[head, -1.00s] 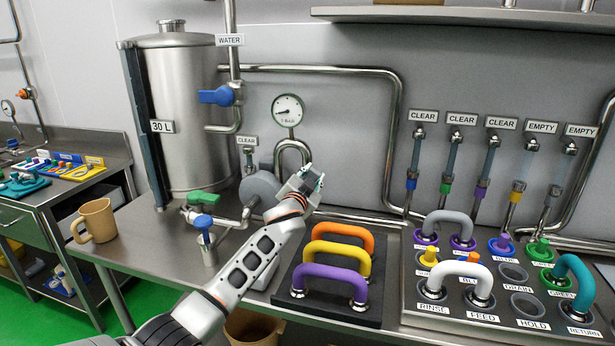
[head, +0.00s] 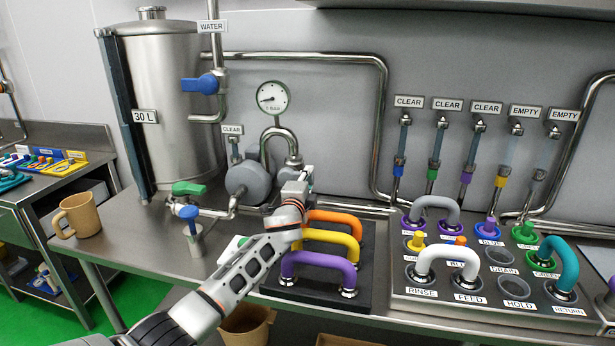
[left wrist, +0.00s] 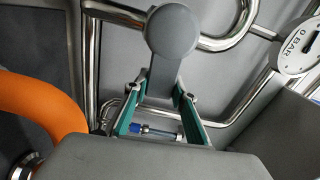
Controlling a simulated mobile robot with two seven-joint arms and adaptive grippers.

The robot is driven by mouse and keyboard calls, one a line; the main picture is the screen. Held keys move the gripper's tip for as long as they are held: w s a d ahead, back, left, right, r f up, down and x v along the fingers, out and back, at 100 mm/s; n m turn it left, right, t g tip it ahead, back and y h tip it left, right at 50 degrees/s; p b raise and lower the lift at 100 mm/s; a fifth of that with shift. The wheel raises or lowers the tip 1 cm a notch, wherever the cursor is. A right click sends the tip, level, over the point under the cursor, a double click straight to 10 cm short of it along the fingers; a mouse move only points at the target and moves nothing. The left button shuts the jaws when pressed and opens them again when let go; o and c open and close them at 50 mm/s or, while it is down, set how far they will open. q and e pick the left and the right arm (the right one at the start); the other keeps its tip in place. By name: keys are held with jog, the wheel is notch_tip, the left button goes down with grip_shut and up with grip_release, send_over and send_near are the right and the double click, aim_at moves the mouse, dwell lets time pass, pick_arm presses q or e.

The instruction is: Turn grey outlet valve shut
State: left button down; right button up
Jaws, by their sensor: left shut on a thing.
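The grey outlet valve handle (left wrist: 171,58) shows in the left wrist view as a flat grey lever with a round hub at its top end. Its lower part lies between the green-padded fingers of my left gripper (left wrist: 158,104), which is shut on it. In the head view my left gripper (head: 304,180) is just right of the grey pump (head: 247,178), below the pressure gauge (head: 272,98). The handle is hard to make out there, largely covered by the gripper. My right gripper is not in view.
Orange (head: 338,217), yellow (head: 330,237) and purple (head: 318,261) bent pipes stand close below my left wrist. A blue-handled valve (head: 191,218) and green-handled valve (head: 188,188) sit left. The pipe panel (head: 480,300) is at right. Counter space near the mug (head: 78,216) is clear.

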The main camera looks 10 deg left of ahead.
pick_arm(q)
jog(key=shift+f+m, duration=0.35)
jog(key=shift+m, duration=0.15)
jog(key=shift+a+f, duration=0.1)
jog(key=c, duration=1.6)
grip_release()
jog(key=shift+c, duration=0.2)
jog(key=s, duration=1.2)
jog(key=shift+a, duration=0.2)
